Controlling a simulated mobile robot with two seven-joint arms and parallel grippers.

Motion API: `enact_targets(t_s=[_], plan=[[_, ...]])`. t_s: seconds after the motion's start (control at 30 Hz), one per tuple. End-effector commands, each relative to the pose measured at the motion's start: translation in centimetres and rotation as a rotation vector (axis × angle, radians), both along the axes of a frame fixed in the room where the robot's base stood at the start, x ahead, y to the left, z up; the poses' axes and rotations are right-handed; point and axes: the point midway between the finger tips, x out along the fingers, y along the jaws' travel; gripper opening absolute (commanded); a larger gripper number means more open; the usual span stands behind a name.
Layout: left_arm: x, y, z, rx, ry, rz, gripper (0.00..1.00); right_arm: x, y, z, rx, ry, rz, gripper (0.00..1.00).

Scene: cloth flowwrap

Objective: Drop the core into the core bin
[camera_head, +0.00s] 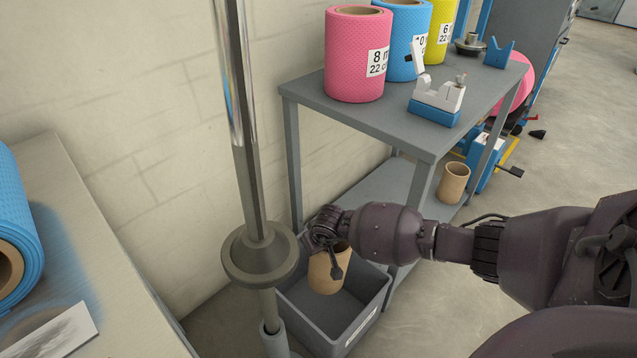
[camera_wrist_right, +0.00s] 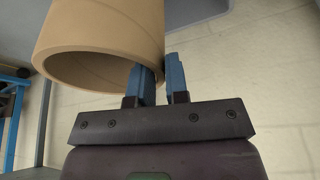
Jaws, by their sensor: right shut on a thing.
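The core, a tan cardboard tube (camera_head: 326,272), hangs from my right gripper (camera_head: 337,262) over the grey bin (camera_head: 362,316). In the right wrist view the core (camera_wrist_right: 100,45) fills the upper middle, and the blue fingers of my right gripper (camera_wrist_right: 160,82) are shut on its wall, one finger inside and one outside. In the head view the core appears at or just above the bin's opening; its exact height is hard to tell. The bin has a white label on its front and its visible floor is empty. My left gripper is not in view.
A grey shelf table (camera_head: 395,110) holds pink, blue and yellow rolls and a white-blue dispenser (camera_head: 437,98). Another tan core (camera_head: 453,183) stands on its lower shelf. A metal pole with a collar (camera_head: 260,252) rises left of the bin. A blue roll (camera_head: 18,225) lies at far left.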

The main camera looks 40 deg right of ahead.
Motion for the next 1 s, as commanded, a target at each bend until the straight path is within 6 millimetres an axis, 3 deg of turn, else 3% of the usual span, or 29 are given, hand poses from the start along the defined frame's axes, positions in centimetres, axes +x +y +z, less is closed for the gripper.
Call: enact_targets(t_s=[0.47,0.5,0.7,1.0], plan=[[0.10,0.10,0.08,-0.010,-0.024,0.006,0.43,0.19,0.01,-0.75,0.000,-0.005,0.001,0.00],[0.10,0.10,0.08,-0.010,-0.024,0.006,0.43,0.18,0.01,-0.75,0.000,-0.005,0.001,0.16],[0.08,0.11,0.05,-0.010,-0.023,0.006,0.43,0.13,0.01,-0.81,0.000,-0.004,0.001,0.45],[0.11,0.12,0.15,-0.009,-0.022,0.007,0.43,-0.04,0.02,-0.72,-0.001,-0.001,0.001,0.45]])
